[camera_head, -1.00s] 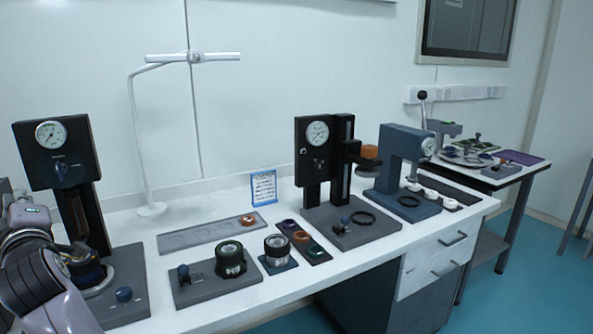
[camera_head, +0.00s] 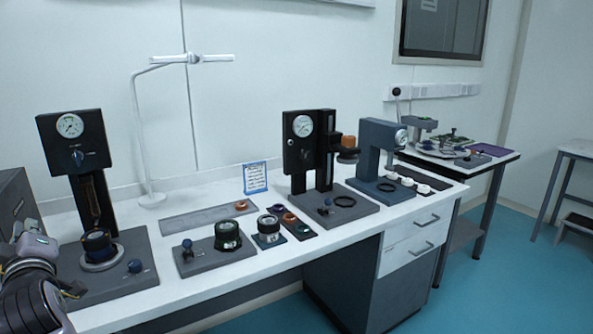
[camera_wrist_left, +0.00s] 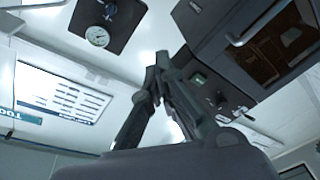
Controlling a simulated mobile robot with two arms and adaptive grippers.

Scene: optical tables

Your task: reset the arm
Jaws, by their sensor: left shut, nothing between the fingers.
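A dark ring-shaped part (camera_head: 98,243) sits on that press's base, apart from the gripper. My right gripper is not in view.
The white bench (camera_head: 250,271) holds a grey plate with a green-ringed part (camera_head: 228,235), a middle press (camera_head: 310,150) and a blue-grey press (camera_head: 380,155). A white lamp (camera_head: 145,120) stands at the back. A dark box (camera_head: 18,205) is at the far left. The bench's front strip is clear.

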